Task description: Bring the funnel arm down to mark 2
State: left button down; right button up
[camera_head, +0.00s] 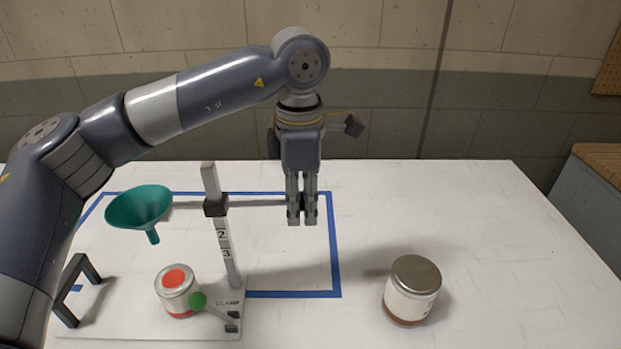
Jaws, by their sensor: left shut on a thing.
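A teal funnel (139,209) sits at the left end of the horizontal funnel arm (262,203). The arm runs through a black slider block (216,206) on a grey upright post (209,178). The block is above the mark 2 (222,235), with the mark 3 (226,254) lower down. My left gripper (301,222) points down and is shut on the right end of the funnel arm; its fingers hide that end. A lever with a green knob (197,300) lies on the base beside clamp lettering. My right gripper is out of view.
A black bracket (75,290) is at the left. A jar with a brown lid (413,290) stands to the right.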

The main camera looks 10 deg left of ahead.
pick_arm(q)
jog(key=shift+f+b, duration=0.35)
jog(key=shift+f, duration=0.5)
jog(key=shift+f+b, duration=0.75)
jog(key=shift+f, duration=0.05)
jog(key=c, duration=1.3)
grip_release()
jog(key=shift+r, duration=0.15)
